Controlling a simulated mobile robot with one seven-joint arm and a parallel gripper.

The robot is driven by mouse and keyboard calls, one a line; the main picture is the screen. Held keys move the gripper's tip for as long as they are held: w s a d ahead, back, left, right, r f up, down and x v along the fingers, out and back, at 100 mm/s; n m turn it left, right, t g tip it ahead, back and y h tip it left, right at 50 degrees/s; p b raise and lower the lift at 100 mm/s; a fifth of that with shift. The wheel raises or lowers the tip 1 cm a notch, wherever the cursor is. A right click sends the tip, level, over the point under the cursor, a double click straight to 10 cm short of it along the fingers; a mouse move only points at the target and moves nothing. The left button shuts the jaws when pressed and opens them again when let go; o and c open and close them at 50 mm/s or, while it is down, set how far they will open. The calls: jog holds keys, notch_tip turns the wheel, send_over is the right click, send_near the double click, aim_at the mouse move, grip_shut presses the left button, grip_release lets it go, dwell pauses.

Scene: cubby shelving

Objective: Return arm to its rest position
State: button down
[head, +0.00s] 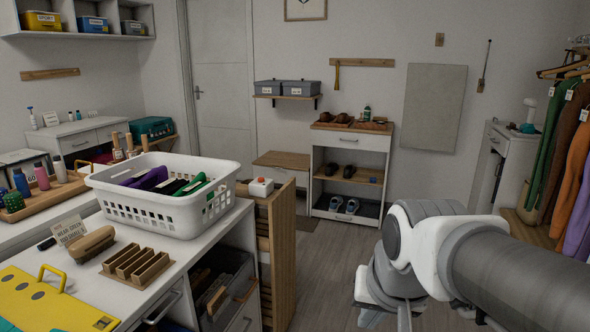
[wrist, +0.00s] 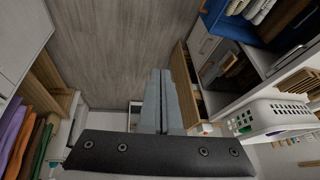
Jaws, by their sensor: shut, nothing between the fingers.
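My arm enters the head view from the right edge and bends near the lower right; the gripper end is not clearly visible there. In the wrist view my gripper (wrist: 163,100) shows its two grey fingers side by side, shut with nothing between them. They point over the bare wood floor (wrist: 110,45) and touch nothing that I can see.
A white laundry basket (head: 162,212) stands on the counter at the left, with a pulled-out wooden rack (head: 281,250) beside it. Hanging clothes (head: 567,150) are at the right. A shoe cabinet (head: 347,143) stands at the back. Open floor (head: 325,260) lies between.

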jog(key=s+d+n, duration=0.2)
jog(key=s+d, duration=0.1)
jog(key=s, duration=0.5)
notch_tip(320, 180, up, 18)
jog(key=p, duration=1.7)
jog(key=shift+w+r+t+p, duration=0.15)
jog(key=shift+w+t+p, duration=0.15)
jog(key=shift+w+p, duration=0.1)
jog(key=shift+a, duration=0.1)
